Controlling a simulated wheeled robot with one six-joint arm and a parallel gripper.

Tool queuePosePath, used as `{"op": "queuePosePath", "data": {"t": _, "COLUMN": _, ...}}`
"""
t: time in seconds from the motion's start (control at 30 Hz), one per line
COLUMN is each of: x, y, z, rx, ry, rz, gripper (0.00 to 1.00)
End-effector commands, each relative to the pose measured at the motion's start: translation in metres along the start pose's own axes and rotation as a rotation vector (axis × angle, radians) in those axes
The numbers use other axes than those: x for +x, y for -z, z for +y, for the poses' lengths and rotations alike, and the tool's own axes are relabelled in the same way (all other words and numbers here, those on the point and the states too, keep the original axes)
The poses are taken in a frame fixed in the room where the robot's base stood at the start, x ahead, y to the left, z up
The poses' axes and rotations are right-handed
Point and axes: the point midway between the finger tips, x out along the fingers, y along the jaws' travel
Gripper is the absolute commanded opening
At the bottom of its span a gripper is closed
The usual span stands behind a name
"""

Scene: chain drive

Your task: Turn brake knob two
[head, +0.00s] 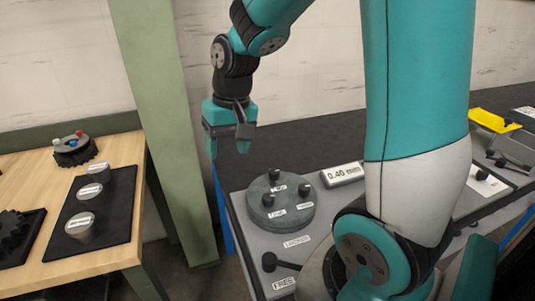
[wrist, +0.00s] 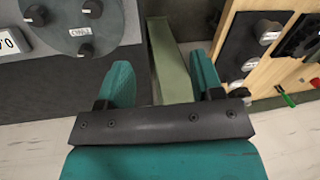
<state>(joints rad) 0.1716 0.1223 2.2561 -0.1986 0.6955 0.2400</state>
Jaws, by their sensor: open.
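A round grey disc (head: 290,212) lies on the grey bench top, with three small black knobs (head: 275,174) standing on it. Small white labels lie beside the knobs; they are too small to read, so I cannot tell which knob is number two.
A black lever knob (head: 269,261) near a "FREE" label sits at the bench's front. A green post (head: 170,120) rises left of my gripper. A wooden table (head: 125,215) holds a black mat with several grey cylinders.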

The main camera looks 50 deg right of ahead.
Motion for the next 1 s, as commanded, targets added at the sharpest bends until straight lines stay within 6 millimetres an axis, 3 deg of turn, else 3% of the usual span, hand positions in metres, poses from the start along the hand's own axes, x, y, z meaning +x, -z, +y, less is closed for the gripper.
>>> {"op": "queuePosePath", "data": {"t": 0.03, "x": -0.019, "y": 0.025, "z": 0.033, "rx": 0.150, "ry": -0.038, "rz": -0.003, "gripper": 0.60}}
{"op": "queuePosePath", "data": {"t": 0.1, "x": -0.022, "y": 0.047, "z": 0.075, "rx": 0.320, "ry": -0.084, "rz": 0.001, "gripper": 0.60}}
{"op": "queuePosePath", "data": {"t": 0.2, "x": -0.023, "y": 0.063, "z": 0.123, "rx": 0.495, "ry": -0.133, "rz": 0.004, "gripper": 0.60}}
{"op": "queuePosePath", "data": {"t": 0.3, "x": -0.019, "y": 0.068, "z": 0.149, "rx": 0.587, "ry": -0.159, "rz": 0.005, "gripper": 0.60}}
{"op": "queuePosePath", "data": {"t": 0.57, "x": 0.015, "y": 0.067, "z": 0.161, "rx": 0.612, "ry": -0.167, "rz": 0.000, "gripper": 0.60}}
{"op": "queuePosePath", "data": {"t": 1.0, "x": 0.112, "y": 0.063, "z": 0.175, "rx": 0.607, "ry": -0.166, "rz": 0.003, "gripper": 0.60}}
